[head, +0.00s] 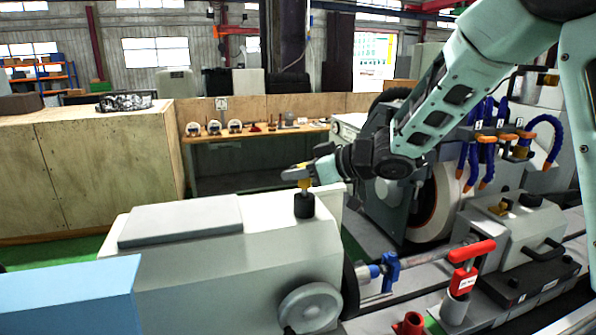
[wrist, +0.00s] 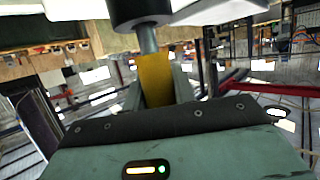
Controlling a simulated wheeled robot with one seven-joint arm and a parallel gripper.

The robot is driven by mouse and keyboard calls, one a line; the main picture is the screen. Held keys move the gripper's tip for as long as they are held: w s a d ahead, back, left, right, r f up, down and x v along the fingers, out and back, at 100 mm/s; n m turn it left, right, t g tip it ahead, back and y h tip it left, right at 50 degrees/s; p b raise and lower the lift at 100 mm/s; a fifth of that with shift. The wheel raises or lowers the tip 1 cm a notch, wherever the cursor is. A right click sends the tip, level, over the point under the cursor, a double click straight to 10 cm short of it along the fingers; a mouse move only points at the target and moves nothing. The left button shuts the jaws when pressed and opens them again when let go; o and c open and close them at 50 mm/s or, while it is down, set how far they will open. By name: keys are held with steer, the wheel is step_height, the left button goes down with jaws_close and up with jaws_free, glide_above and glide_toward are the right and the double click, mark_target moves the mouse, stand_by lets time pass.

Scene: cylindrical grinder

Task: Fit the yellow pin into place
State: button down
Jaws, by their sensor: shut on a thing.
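The yellow pin (head: 304,185) is between the fingers of my gripper (head: 300,173), above the light grey housing at the front of the grinder. The wrist view shows its yellow body (wrist: 155,80) clasped between the two fingers (wrist: 157,88), with a grey shank (wrist: 147,38) beyond it. The shank runs to a black cylindrical socket (wrist: 140,10). In the head view this black socket (head: 304,206) stands upright on the housing, straight below the pin. The pin looks roughly upright and in line with it. How far the shank is inside is hidden.
The grey housing (head: 230,255) carries a handwheel (head: 310,308) at its front. A red T-handle (head: 470,252) and a blue clamp (head: 390,272) stand to the right. The grinding wheel (head: 432,205) is behind. A wooden bench (head: 255,132) with small tools is at the back.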

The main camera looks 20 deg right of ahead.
steer(key=shift+f+b, duration=0.55)
steer(key=shift+f, duration=0.3)
steer(key=c, duration=1.1)
jaws_free()
steer(key=shift+o, duration=0.2)
steer(key=b+v, duration=0.3)
steer(key=v, duration=1.4)
steer(key=shift+s+d, duration=0.2)
